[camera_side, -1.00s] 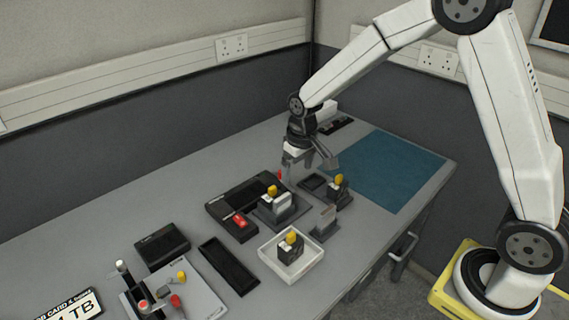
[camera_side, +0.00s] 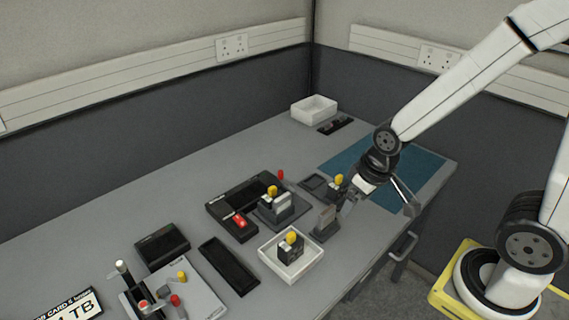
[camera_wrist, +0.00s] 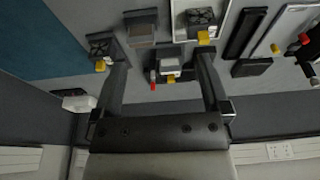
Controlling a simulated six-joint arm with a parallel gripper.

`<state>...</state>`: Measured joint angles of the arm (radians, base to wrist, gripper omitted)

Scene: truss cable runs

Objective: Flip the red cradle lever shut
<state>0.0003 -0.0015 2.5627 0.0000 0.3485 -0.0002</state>
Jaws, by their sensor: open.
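The red lever (camera_side: 281,175) stands upright at the back of the grey cradle (camera_side: 283,208), which has a yellow knob on it. In the wrist view the red lever (camera_wrist: 153,79) shows beside the light grey cradle (camera_wrist: 171,63), between the fingers in the picture. My gripper (camera_side: 378,203) is open and empty. In the side view it is to the right of the cradle, near the table's front edge, clear of the lever. The wrist view shows both fingers of my gripper (camera_wrist: 162,62) spread apart. The cradle's inside is hidden.
A black yellow-knobbed block (camera_side: 338,190) and a grey upright block (camera_side: 326,222) stand between my gripper and the cradle. A white tray (camera_side: 264,252) holds another block. A black box with a red switch (camera_side: 240,222) is left. A white bin (camera_side: 314,107) stands at the back.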

